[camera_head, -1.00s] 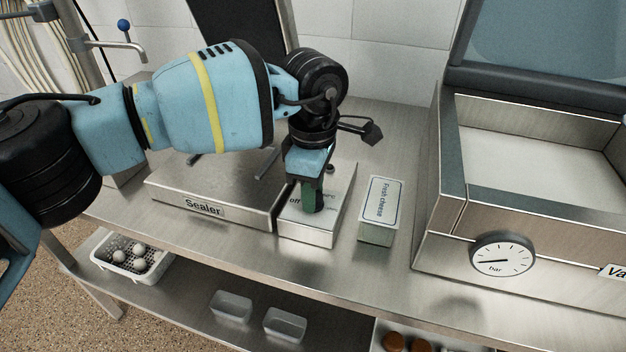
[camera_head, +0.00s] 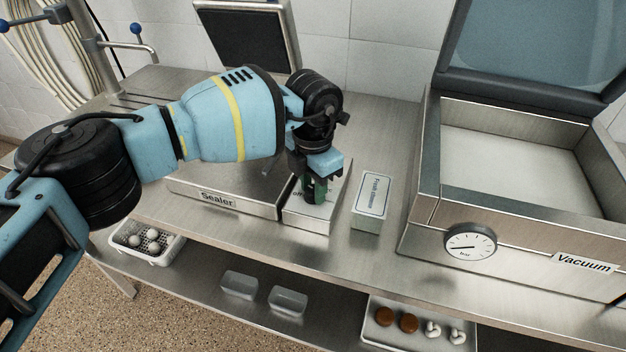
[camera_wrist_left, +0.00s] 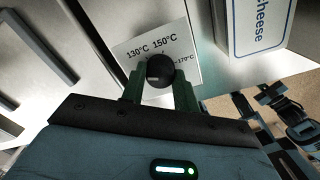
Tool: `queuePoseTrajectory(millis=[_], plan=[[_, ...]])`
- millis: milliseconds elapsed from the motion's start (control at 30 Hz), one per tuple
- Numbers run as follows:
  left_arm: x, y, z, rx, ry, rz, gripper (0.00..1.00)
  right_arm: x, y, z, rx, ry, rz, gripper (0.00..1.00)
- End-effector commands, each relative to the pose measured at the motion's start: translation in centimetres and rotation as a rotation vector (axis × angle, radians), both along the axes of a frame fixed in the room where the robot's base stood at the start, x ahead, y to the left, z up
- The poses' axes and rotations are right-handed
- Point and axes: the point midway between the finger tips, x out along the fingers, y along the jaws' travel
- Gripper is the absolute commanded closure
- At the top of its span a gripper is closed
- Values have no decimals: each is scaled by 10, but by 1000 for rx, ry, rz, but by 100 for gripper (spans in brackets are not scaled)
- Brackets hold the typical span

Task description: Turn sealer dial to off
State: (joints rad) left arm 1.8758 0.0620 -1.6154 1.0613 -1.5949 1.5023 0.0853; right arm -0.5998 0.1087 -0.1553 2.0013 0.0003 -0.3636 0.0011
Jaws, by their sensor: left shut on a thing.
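The sealer (camera_head: 218,200) is a low metal box with a "Sealer" label. Its dial panel (camera_head: 310,218) is at its right end, and part of "off" shows beside the gripper. My left gripper (camera_head: 316,196) points down over this panel. In the left wrist view, its green fingers (camera_wrist_left: 160,88) are shut on the round black dial knob (camera_wrist_left: 160,68), one on each side. The panel around the knob reads 130°C, 150°C and 170°C there.
A "Fresh cheese" box (camera_head: 371,204) stands close to the right of the panel. The vacuum machine (camera_head: 508,240) with its raised lid and gauge is farther right. A white basket (camera_head: 147,254), clear tubs and a tray are on the shelf below.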

Motion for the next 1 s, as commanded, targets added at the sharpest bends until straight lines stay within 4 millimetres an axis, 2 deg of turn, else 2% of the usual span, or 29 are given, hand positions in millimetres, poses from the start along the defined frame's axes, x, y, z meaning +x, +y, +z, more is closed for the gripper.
queuePoseTrajectory(millis=[100, 500, 1000], plan=[[0, -1, 5, 1, -4, 101, 92, 4, -1, 11, -2, -15, 2, 100], [0, -1, 3, 0, -3, 350, 92, 13, -4, 26, -8, -41, 4, 100], [0, 0, 0, 0, 0, 423, 92, 18, -4, 31, -9, -56, 3, 100]])
